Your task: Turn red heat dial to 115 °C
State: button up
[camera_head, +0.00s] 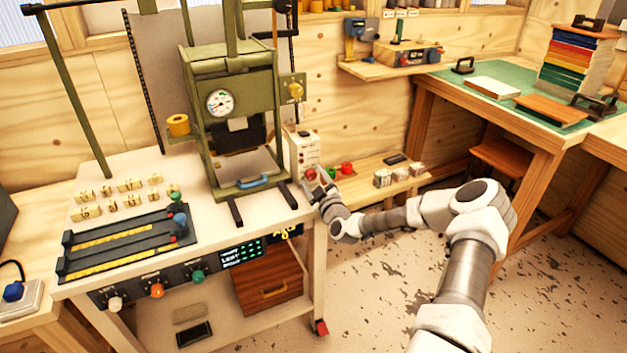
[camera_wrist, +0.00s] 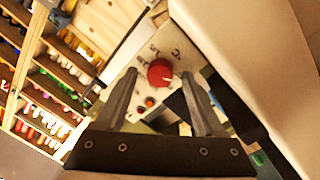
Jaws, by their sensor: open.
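The red heat dial (camera_wrist: 160,73) is a round knob on the pale face of a small control box (camera_head: 303,148). The box stands at the right side of the green press. In the wrist view the dial shows between and beyond the two fingertips, with dark marks on the panel around it. The marks are too small and blurred to read, so I cannot tell the dial's setting. My gripper (camera_head: 317,182) is open in front of the box face, one finger on each side of the dial in the picture. I cannot tell whether either finger touches it.
The green press (camera_head: 235,110) stands left of the box on a white cart (camera_head: 150,165). A low wooden shelf (camera_head: 375,188) with small items lies right of my gripper. A workbench (camera_head: 530,120) stands farther right. The floor in front is clear.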

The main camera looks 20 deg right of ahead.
jog(key=shift+w, duration=0.1)
grip_shut()
dwell(0.4)
